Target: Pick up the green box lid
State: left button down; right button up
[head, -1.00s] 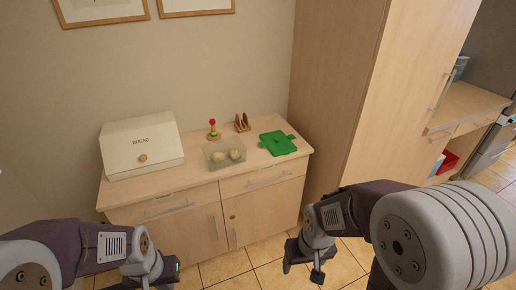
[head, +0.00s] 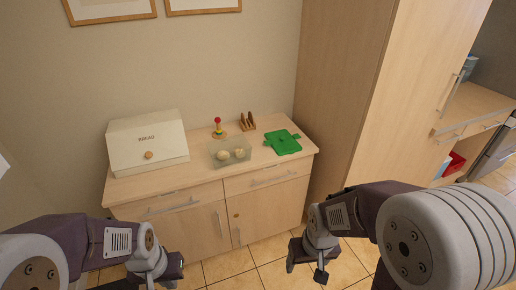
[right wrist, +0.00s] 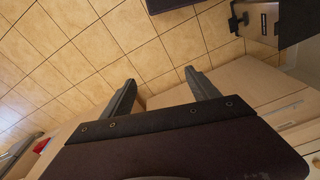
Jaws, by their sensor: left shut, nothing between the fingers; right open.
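The green box lid (head: 283,142) lies flat on the right end of the wooden sideboard top, with a small knob in its middle and tabs at its edges. A clear box (head: 230,152) with pale round items in it sits just left of the lid. My left gripper (head: 165,276) is shut and empty, low in front of the sideboard. My right gripper (head: 306,266) is open and empty, below and in front of the lid and apart from it. In the right wrist view its two fingers (right wrist: 160,98) are spread above floor tiles.
A cream bread box (head: 147,143) stands at the left of the sideboard (head: 190,182). A toy with a red ball (head: 218,127) and a wooden rack (head: 246,122) stand behind the clear box. A tall cabinet (head: 340,90) rises right of the sideboard. Tiled floor (head: 270,272) is clear in front.

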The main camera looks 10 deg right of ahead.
aim_at(283, 143)
jog(key=i+l+u, duration=0.35)
jog(key=i+l, duration=1.3)
